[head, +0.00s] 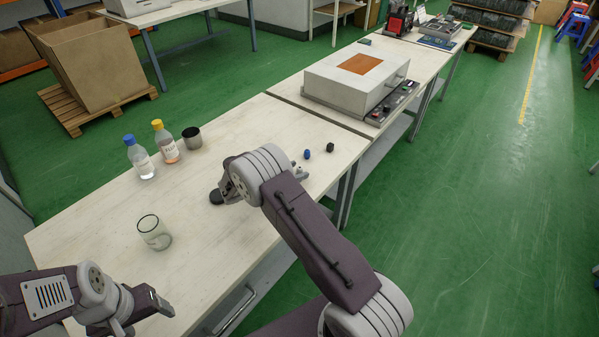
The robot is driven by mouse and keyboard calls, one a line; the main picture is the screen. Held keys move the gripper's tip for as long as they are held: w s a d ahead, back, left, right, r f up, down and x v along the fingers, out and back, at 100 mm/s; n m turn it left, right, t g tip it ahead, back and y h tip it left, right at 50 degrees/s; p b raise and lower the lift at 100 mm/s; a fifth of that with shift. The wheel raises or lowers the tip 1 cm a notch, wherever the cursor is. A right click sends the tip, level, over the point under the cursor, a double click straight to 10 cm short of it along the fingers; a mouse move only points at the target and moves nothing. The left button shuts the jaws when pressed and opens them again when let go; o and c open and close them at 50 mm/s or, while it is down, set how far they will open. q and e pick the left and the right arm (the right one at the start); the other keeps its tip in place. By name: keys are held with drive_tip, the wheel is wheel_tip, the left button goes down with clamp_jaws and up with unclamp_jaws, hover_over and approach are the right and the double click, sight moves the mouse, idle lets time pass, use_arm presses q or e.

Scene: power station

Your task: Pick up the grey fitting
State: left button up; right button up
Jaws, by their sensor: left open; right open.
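A small grey fitting (300,172) appears to lie on the near table, just right of my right arm's wrist. It is small in view, and the wrist may hide part of it. My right gripper (224,192) is over the table on the left side of that wrist, apart from the fitting. Its jaws are open, though the wrist partly hides them. A dark round piece (216,198) shows at its tips; I cannot tell whether they touch. My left gripper (145,312) is open and empty at the table's near left, far from the fitting.
A blue cap-like piece (307,154) and a black one (330,147) lie beyond the fitting. A grey box unit (335,88) stands behind.

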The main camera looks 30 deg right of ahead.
drive_tip(key=shift+x, duration=1.2)
clamp_jaws()
